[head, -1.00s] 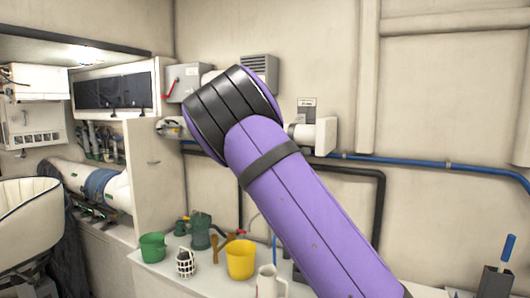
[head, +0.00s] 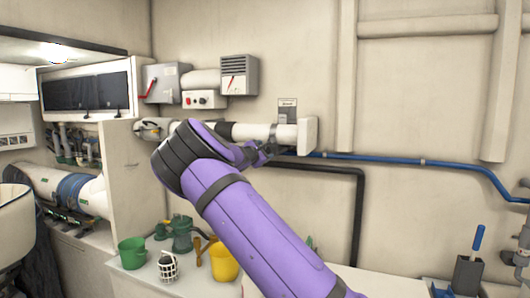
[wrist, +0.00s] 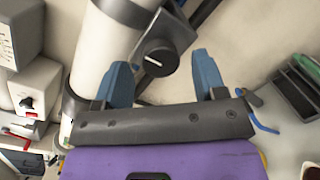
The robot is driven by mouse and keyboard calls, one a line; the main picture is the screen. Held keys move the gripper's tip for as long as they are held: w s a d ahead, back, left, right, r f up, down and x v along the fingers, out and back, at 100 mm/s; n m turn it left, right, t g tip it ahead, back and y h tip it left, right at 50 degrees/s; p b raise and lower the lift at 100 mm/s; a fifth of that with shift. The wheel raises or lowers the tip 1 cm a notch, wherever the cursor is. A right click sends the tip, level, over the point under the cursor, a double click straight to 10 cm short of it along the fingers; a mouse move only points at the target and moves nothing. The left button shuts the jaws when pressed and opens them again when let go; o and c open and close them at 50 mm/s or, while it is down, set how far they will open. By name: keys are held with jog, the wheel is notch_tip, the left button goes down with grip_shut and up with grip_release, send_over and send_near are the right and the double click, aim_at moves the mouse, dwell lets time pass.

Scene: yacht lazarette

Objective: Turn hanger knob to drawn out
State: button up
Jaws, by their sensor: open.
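The knob (wrist: 158,58) is round and black with a white line across its face, seen in the wrist view beside the white tube (wrist: 98,48). I take it to be the hanger knob. In the head view my gripper (head: 265,152) is at the white tube (head: 250,132) on the wall, and my forearm hides part of the tube. The knob is not clear there.
Wall boxes, one with a red handle (head: 150,90) and one with a red button (head: 205,99), sit above the tube. A blue pipe (head: 390,160) runs right along the wall. A green cup (head: 132,253) and yellow bucket (head: 223,263) stand on the counter below.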

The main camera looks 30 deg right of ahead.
jog(key=shift+x, duration=0.85)
jog(key=c, duration=0.9)
